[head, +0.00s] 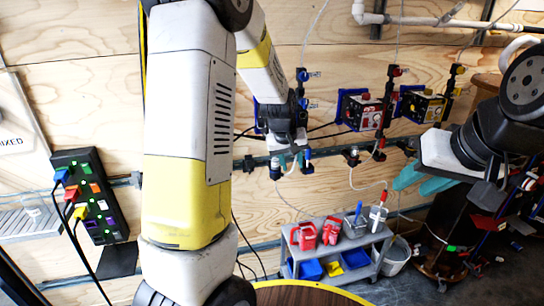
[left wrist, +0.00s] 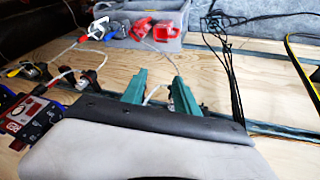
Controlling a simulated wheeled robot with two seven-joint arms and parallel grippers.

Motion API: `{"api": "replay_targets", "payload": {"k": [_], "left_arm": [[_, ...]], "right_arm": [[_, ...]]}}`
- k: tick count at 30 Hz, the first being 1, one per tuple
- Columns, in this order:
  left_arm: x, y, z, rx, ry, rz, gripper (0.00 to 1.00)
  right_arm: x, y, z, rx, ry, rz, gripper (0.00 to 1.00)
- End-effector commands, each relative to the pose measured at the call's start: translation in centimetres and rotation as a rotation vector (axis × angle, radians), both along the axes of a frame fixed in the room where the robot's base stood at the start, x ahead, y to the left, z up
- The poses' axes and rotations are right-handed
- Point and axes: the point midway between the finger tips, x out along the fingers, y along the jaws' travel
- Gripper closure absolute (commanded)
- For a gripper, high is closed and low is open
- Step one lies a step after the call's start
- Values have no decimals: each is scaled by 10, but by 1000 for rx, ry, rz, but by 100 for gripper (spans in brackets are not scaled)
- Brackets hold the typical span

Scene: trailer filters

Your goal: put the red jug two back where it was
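Two red jugs stand on the top of the grey cart, a left one (head: 303,236) and a right one (head: 331,231); no label shows which is jug two. Both also show in the left wrist view, one at the cart's middle (left wrist: 141,28) and one further right (left wrist: 168,31). My left gripper (head: 291,161) hangs in front of the wall rail, above the cart and apart from the jugs. Its teal fingers (left wrist: 161,92) are spread, with only wall and a thin pale line visible between them. My right gripper (head: 415,182) is at the right, its teal fingers apart and empty.
The grey cart (head: 337,247) has blue and yellow bins on its lower shelf. A pale bucket (head: 395,257) stands to its right. Red (head: 366,113) and yellow (head: 423,107) gauge boxes hang on the wall. A power strip (head: 90,196) with cables is at the left. Thin lines hang near the rail.

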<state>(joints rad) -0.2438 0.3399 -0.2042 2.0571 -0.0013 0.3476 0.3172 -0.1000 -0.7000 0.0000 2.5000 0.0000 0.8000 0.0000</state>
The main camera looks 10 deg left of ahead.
Motion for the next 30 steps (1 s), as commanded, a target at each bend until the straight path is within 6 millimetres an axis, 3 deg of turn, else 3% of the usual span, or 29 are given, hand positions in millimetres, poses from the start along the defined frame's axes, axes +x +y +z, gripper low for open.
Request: {"api": "replay_targets", "payload": {"k": [1,6,12,18,21,30], "left_arm": [[-17,3,29,-14,-21,-16,64],[-83,10,97,-29,-62,-95,64],[-172,17,149,-10,-122,-195,64],[-245,21,166,37,-167,-274,64],[-265,22,167,55,-179,-296,64],[-278,22,166,67,-183,-311,64]], "right_arm": [[0,0,0,0,0,0,64],[0,0,0,0,0,0,64],[0,0,0,0,0,0,64],[0,0,0,0,0,0,64],[0,0,0,0,0,0,64],[0,0,0,0,0,0,64]]}}
